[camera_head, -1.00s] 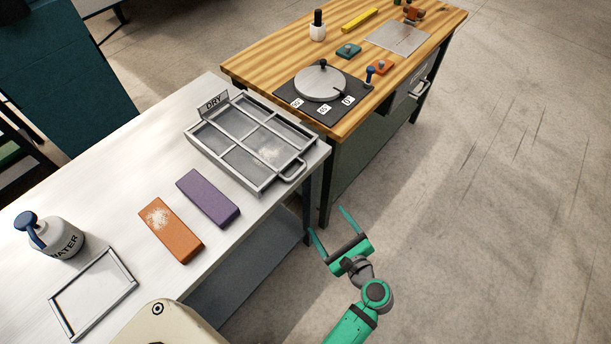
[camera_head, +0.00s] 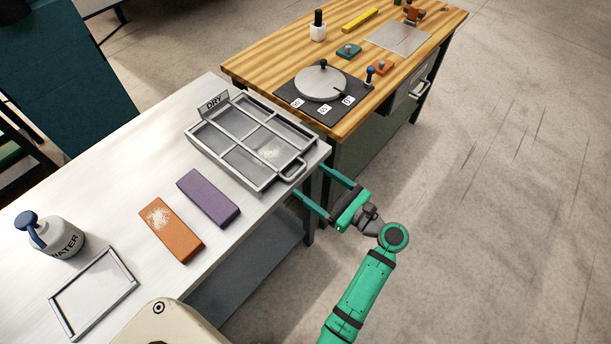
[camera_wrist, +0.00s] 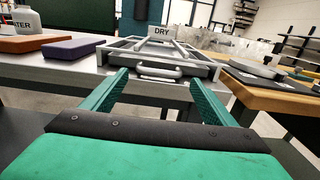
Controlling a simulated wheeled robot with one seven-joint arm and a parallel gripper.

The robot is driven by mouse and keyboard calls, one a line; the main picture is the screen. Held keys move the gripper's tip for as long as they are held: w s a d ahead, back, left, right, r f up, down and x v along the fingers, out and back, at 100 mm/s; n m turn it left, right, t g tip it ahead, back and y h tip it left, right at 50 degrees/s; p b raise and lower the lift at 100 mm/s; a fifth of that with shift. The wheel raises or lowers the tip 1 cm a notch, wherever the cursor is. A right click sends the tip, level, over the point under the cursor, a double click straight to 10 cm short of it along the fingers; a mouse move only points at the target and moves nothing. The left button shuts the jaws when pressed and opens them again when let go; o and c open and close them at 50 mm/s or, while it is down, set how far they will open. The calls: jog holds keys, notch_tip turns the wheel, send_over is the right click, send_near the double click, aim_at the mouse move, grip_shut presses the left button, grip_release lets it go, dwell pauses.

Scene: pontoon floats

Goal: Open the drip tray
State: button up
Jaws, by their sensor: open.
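The drip tray (camera_head: 233,158) is a grey metal frame with several compartments and a "DRY" tag at its back. It lies on the white table, and white powder shows in one compartment. Its bar handle (camera_head: 293,170) sticks out at the table's front edge. In the wrist view the handle (camera_wrist: 158,71) shows between and beyond my finger tips. My gripper (camera_head: 309,181) is open and empty, off the table's edge, with its fingers pointing at the handle. The fingers look close to the handle, but I cannot tell whether they touch it.
A purple block (camera_head: 208,198) and an orange block (camera_head: 171,230) lie left of the tray. A water bottle (camera_head: 52,236) and an empty frame (camera_head: 93,293) are farther left. A wooden bench (camera_head: 258,66) stands close on the right. The floor in front is clear.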

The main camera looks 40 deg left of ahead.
aim_at(305, 177)
jog(key=shift+w+a, duration=0.1)
jog(key=shift+a, duration=1.7)
jog(key=shift+c, duration=0.6)
jog(key=c, duration=1)
jog(key=shift+c, duration=0.6)
